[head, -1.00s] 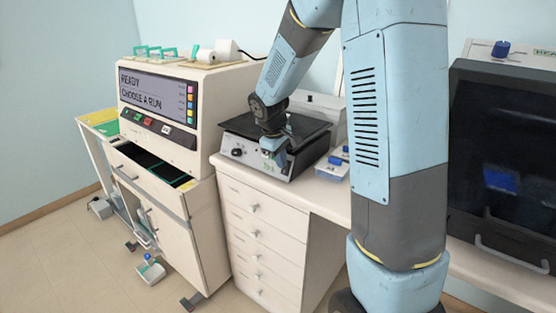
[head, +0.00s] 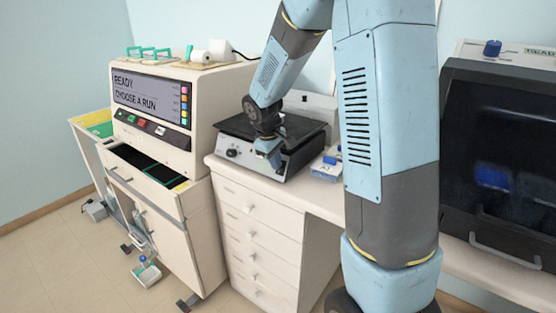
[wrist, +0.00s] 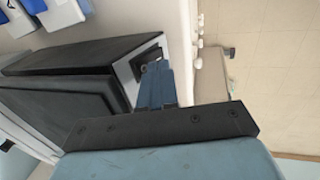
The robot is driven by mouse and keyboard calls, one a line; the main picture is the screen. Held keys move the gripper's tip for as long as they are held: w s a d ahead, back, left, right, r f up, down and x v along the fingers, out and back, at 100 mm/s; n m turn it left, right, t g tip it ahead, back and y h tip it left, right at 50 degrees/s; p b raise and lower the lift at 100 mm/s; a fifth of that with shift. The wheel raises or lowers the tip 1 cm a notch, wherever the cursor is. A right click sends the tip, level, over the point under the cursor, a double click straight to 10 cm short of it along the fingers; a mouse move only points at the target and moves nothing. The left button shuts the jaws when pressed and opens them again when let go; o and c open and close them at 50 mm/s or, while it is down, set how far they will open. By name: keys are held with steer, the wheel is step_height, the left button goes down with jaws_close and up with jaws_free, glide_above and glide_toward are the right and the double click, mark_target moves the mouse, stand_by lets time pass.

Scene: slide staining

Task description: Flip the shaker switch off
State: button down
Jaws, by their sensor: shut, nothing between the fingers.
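The shaker (head: 228,126) is a grey box with a black platform on the white counter. It also shows in the wrist view (wrist: 70,92), seen on its side. A dark round knob (head: 232,153) is at the left of its front panel. My gripper (head: 272,162) is shut and empty, at the right part of the front panel. In the wrist view its blue fingers (wrist: 156,82) lie together beside the panel, close to a dark fitting (wrist: 149,57) that may be the switch. The fingers partly cover that area. I cannot tell whether they touch it or which way the switch sits.
A small blue-lidded box (head: 326,170) stands right of the shaker. The stainer (head: 205,110) with a lit screen is at the left, its drawer (head: 150,172) open. A dark-fronted cabinet (head: 500,150) is at the right. Floor (head: 60,260) is clear at the lower left.

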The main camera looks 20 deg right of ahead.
steer(key=shift+s+a+f, duration=0.15)
steer(key=shift+a, duration=0.1)
steer(key=shift+a, duration=0.1)
steer(key=shift+s+a+r, duration=0.2)
steer(key=shift+r, duration=0.05)
steer(key=v, duration=1.1)
steer(key=shift+r, duration=0.35)
